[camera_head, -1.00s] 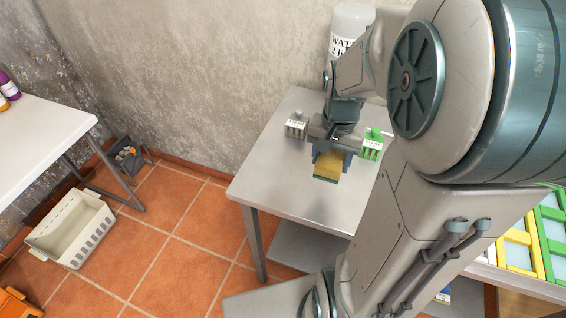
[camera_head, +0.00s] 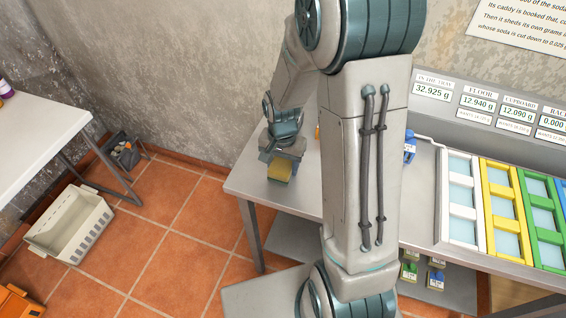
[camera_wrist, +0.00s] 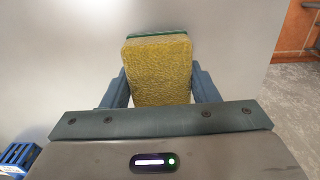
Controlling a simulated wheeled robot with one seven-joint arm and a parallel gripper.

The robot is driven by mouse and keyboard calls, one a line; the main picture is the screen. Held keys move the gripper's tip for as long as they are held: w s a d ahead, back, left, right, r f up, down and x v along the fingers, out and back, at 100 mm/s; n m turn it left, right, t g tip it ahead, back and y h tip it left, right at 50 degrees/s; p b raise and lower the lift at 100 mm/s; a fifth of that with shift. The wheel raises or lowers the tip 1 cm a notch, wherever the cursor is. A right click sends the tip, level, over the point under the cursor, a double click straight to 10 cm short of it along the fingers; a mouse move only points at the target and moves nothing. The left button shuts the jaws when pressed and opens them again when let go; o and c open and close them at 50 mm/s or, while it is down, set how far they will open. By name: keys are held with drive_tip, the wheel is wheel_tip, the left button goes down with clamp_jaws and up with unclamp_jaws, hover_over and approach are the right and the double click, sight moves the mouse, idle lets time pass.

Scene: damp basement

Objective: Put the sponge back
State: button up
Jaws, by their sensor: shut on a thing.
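The sponge (camera_wrist: 158,75) is a yellow block with a green layer at its far edge in the wrist view. My gripper (camera_wrist: 160,88) is shut on it, one blue-grey finger against each side. In the head view the yellow sponge (camera_head: 280,170) hangs from my gripper (camera_head: 279,158) at the left end of the metal table (camera_head: 245,185). I cannot tell exactly how high it is above the tabletop. My arm hides much of the table's middle.
Framed trays in white (camera_head: 461,200), yellow (camera_head: 502,215) and green (camera_head: 541,222) stand at the right below a readout panel (camera_head: 490,108). A blue caddy (camera_head: 409,147) is behind my arm. A cream crate (camera_head: 70,225) and a dark bin (camera_head: 124,152) are on the tiled floor.

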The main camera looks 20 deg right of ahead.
drive_tip(key=shift+f, duration=0.2)
drive_tip(key=shift+f, duration=0.2)
drive_tip(key=o, duration=1.2)
drive_tip(key=shift+r, duration=0.1)
